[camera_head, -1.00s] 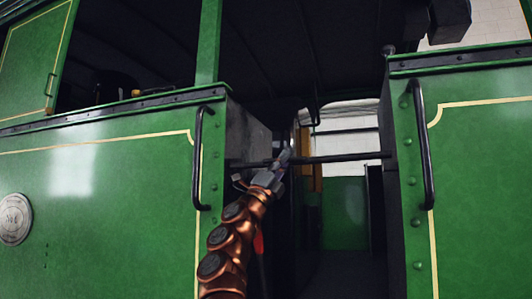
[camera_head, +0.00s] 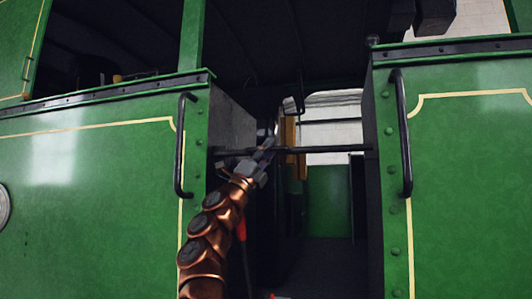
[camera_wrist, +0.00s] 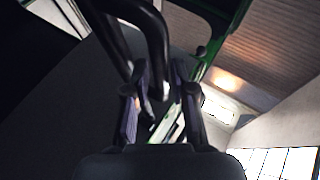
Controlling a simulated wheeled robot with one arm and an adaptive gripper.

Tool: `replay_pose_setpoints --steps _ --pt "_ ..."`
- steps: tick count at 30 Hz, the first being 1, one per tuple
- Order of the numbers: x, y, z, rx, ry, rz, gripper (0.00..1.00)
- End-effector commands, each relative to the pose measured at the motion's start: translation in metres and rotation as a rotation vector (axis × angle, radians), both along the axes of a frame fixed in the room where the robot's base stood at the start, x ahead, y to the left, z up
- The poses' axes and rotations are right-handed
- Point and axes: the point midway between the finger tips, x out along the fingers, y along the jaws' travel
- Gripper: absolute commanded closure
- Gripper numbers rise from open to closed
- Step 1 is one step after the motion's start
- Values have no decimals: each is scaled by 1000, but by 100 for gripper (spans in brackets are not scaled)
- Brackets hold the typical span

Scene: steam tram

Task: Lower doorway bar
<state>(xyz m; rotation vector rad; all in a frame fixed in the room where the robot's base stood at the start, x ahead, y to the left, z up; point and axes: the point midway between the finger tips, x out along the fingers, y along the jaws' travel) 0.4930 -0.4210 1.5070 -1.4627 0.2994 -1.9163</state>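The doorway bar (camera_head: 325,150) is a thin dark rod lying level across the open doorway of the green tram, between its two side panels. My gripper (camera_head: 268,142) is at the left part of the bar, with its fingers overlapping it in the head view. In the wrist view, a dark curved bar (camera_wrist: 155,35) runs down from the top to between the fingertips of my gripper (camera_wrist: 159,80). The fingers stand apart, with background showing between them. Whether they press on the bar is not clear.
A black handrail (camera_head: 181,145) stands on the left panel and another handrail (camera_head: 403,130) on the right panel, both close to the doorway. Behind the bar the cab is dark, with a green panel (camera_head: 329,200) and a pale wall (camera_head: 333,130) beyond.

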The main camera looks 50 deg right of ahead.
Motion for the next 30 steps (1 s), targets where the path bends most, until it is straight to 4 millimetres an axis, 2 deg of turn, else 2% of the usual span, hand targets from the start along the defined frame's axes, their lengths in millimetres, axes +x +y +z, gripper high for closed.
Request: replay_pose_setpoints --steps 14,30 --pt "2 9 -8 1 -8 8 75" --pt "8 26 -31 2 3 4 75"
